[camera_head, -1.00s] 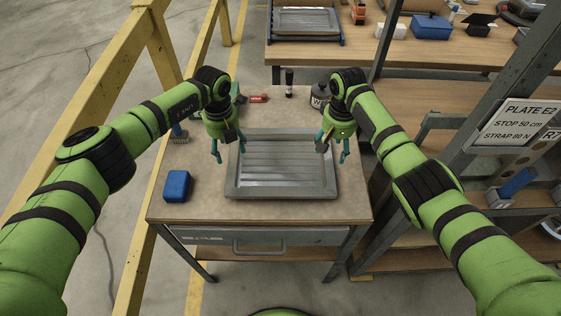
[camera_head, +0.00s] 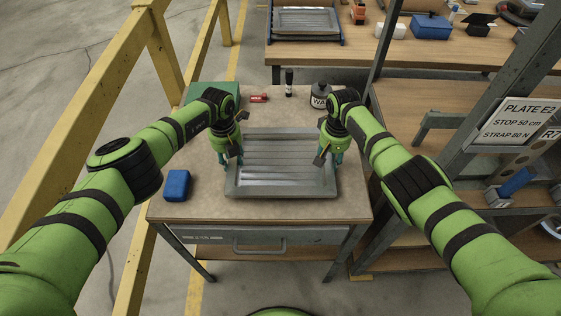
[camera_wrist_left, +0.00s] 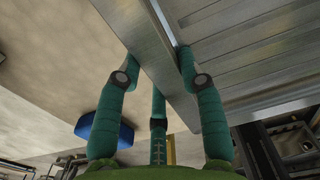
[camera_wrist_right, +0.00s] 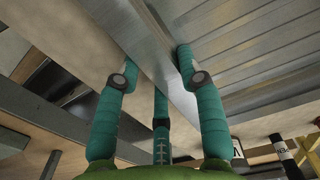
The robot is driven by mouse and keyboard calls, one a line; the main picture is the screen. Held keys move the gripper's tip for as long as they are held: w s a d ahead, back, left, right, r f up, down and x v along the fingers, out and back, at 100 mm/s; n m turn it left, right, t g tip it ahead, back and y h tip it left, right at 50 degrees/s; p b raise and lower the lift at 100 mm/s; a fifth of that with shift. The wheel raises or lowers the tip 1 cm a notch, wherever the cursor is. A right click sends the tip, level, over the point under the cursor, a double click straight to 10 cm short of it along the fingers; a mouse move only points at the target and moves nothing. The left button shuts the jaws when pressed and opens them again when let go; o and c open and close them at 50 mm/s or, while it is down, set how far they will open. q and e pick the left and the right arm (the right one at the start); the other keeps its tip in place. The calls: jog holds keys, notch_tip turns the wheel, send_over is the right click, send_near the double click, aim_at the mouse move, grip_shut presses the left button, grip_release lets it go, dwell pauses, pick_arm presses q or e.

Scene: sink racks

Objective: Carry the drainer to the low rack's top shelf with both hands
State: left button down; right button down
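The drainer (camera_head: 285,193) is a shallow grey metal tray with a ribbed floor, lying flat on the small workbench. My left gripper (camera_head: 229,163) is at its left rim and my right gripper (camera_head: 332,160) at its right rim. In the left wrist view the fingers (camera_wrist_left: 157,55) bend in on both sides of the rim (camera_wrist_left: 165,65). The right wrist view shows the same hold, with fingers (camera_wrist_right: 157,55) on both sides of the rim (camera_wrist_right: 160,60). Both look shut on it; fingertip contact is partly hidden. The low rack's top shelf cannot be identified for certain.
A blue box (camera_head: 177,184) stands left of the drainer. A rack with a signed post (camera_head: 515,120) stands right; yellow rails (camera_head: 90,90) stand left.

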pick_arm(q)
jog(key=shift+r, duration=0.1)
pick_arm(e)
jog(key=shift+r, duration=0.1)
